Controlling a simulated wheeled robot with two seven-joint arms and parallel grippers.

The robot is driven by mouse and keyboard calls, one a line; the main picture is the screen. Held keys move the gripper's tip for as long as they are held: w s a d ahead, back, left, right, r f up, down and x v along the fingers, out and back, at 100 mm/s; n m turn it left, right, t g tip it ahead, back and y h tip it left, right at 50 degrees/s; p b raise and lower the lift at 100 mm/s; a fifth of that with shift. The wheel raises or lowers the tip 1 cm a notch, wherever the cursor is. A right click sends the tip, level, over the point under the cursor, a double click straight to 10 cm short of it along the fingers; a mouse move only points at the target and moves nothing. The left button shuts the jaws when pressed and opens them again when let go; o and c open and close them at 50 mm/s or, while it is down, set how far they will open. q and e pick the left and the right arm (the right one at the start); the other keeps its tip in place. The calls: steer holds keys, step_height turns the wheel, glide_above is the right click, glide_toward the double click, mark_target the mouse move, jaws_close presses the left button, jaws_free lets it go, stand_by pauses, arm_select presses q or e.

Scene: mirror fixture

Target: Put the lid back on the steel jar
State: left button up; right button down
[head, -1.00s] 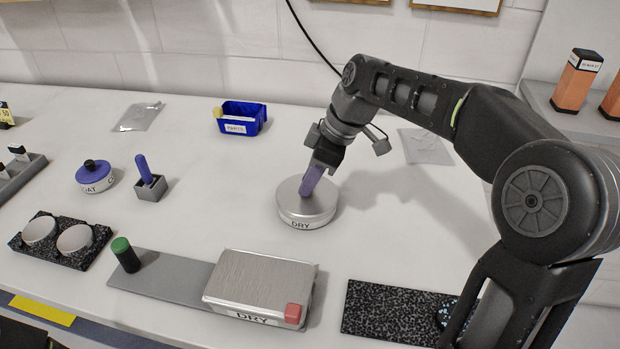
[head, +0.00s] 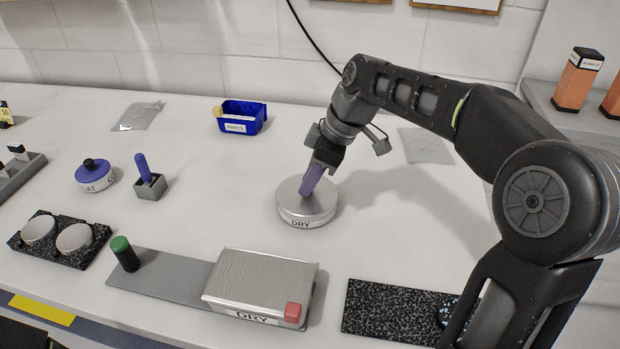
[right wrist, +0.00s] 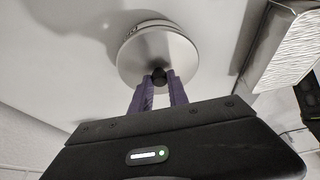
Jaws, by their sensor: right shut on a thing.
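The steel jar (head: 313,219) is low and round with a white DRY label, standing mid-table. Its round steel lid (head: 291,196) lies over the top, and no clear gap shows between them. The lid (right wrist: 150,50) also shows in the right wrist view, with a dark knob (right wrist: 159,74) at its middle. My right gripper (head: 308,192) comes down from above, its purple fingers shut on the knob. The fingers (right wrist: 160,82) stand on both sides of the knob in the wrist view. The jar's inside is hidden. My left gripper is out of view.
A steel box (head: 262,283) with a DRY label and red block stands in front. A dark speckled mat (head: 385,312) lies front right. A blue-lidded jar (head: 95,177), a holder with a blue stick (head: 148,183) and a blue bin (head: 240,118) stand left and behind. Table around the jar is clear.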

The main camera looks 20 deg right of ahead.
stand_by(0.7)
steer(key=c, duration=1.2)
jaws_free()
steer(key=shift+o, duration=0.6)
steer(key=o, duration=0.4)
steer(key=shift+r+p, duration=2.6)
steer(key=shift+r, duration=0.9)
steer(key=shift+c, duration=0.6)
jaws_close()
